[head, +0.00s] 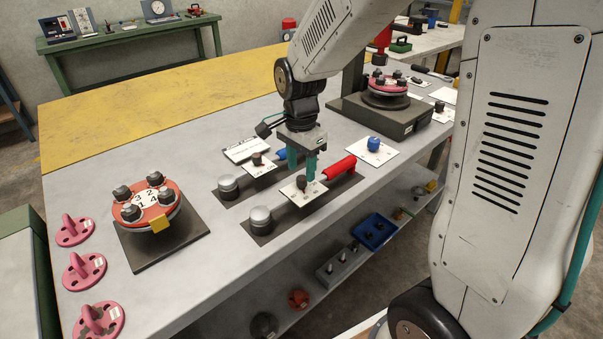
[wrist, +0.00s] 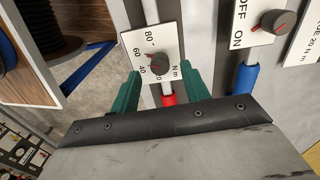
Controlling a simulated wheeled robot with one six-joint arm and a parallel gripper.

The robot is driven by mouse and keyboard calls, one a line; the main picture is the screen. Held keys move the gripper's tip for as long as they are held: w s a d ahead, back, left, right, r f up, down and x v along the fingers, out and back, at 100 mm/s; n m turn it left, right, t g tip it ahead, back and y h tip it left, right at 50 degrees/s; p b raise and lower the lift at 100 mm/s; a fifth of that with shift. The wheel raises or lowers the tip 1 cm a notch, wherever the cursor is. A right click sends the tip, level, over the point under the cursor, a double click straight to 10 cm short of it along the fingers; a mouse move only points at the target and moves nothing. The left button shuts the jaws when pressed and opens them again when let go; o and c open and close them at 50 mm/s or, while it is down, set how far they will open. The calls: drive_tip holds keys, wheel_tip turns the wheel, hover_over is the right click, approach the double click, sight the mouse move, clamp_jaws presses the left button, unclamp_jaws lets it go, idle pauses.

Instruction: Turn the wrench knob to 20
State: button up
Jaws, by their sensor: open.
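The wrench knob (wrist: 159,61) is a dark round knob on a white dial plate (wrist: 171,40), marked 80, 60, 40, 20 and N m. Its small red mark appears to point left, near 60. In the head view the plate (head: 296,195) sits on the shaft of the wrench with the red handle (head: 338,168). My gripper (head: 303,175) points down over this plate. In the wrist view my gripper (wrist: 160,72) is open, with one teal finger on each side of the knob. I cannot tell whether either finger touches it.
A second wrench with a blue handle (wrist: 234,78) lies alongside, with an OFF/ON knob (wrist: 277,22) on its plate. A blue knob (head: 373,144) stands on a white card to the right. A red flanged spool (head: 146,208) with several dark nuts stands left. Pink pegged pieces (head: 85,272) line the front left edge.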

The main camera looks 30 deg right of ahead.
sight(302, 183)
drive_tip(key=shift+f, duration=1.35)
drive_tip(key=c, duration=1)
